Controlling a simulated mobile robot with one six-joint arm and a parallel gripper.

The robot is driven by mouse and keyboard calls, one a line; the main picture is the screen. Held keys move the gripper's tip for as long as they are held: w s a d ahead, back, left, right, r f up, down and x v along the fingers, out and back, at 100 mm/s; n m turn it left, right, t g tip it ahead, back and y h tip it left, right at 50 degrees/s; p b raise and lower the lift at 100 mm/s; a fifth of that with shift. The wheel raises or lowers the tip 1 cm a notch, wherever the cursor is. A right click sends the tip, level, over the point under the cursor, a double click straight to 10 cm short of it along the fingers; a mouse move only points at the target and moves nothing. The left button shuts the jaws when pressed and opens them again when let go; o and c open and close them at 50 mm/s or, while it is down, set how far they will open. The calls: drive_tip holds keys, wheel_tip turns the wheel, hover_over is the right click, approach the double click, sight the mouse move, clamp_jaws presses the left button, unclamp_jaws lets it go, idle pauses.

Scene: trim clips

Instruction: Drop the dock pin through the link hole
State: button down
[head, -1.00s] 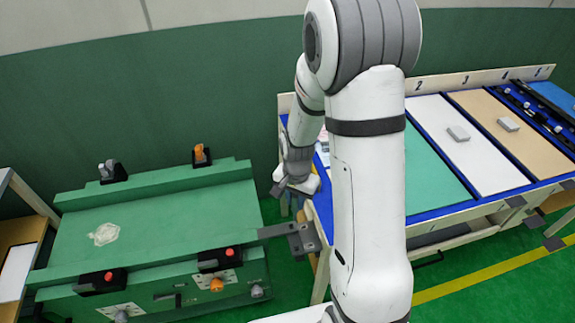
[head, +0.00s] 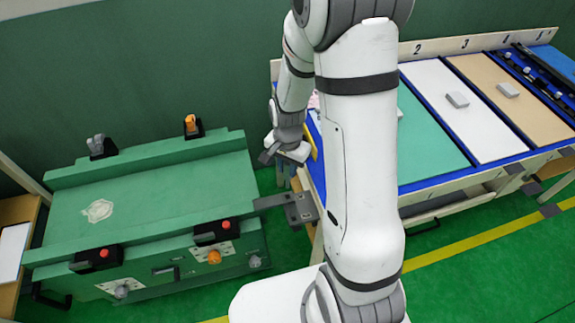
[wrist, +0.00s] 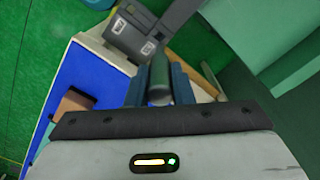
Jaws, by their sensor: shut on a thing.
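My gripper (wrist: 160,92) is shut on a grey cylindrical pin (wrist: 159,72), which sits between its two blue-grey fingers in the wrist view. In the head view my gripper (head: 271,153) is above and behind the grey link (head: 298,208), near the table's left end. The link sticks out from the right side of the green dock block (head: 150,205). In the wrist view a grey bracket with white marks, seemingly the link (wrist: 130,35), lies beyond the pin. The pin appears apart from it. The link hole cannot be made out clearly, and the pin is not distinct in the head view.
A blue-edged worktable (head: 433,140) with numbered coloured panels stands at the right. Small grey blocks (head: 457,100) lie on it. Black clamps with red buttons (head: 104,254) and orange and grey knobs (head: 191,124) sit on the dock. Green floor is open in front.

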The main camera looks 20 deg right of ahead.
drive_tip(key=b, duration=0.3)
hover_over(288, 187)
drive_tip(key=shift+w+f, duration=0.15)
drive_tip(key=shift+f, duration=0.9)
drive_tip(key=shift+w+f, duration=0.1)
drive_tip(key=shift+f, duration=0.9)
drive_tip(key=shift+f+b, duration=2.95)
drive_tip(key=shift+f, duration=0.3)
drive_tip(key=c, duration=1.2)
unclamp_jaws()
drive_tip(key=shift+r, duration=3.9)
drive_tip(key=shift+p, duration=0.3)
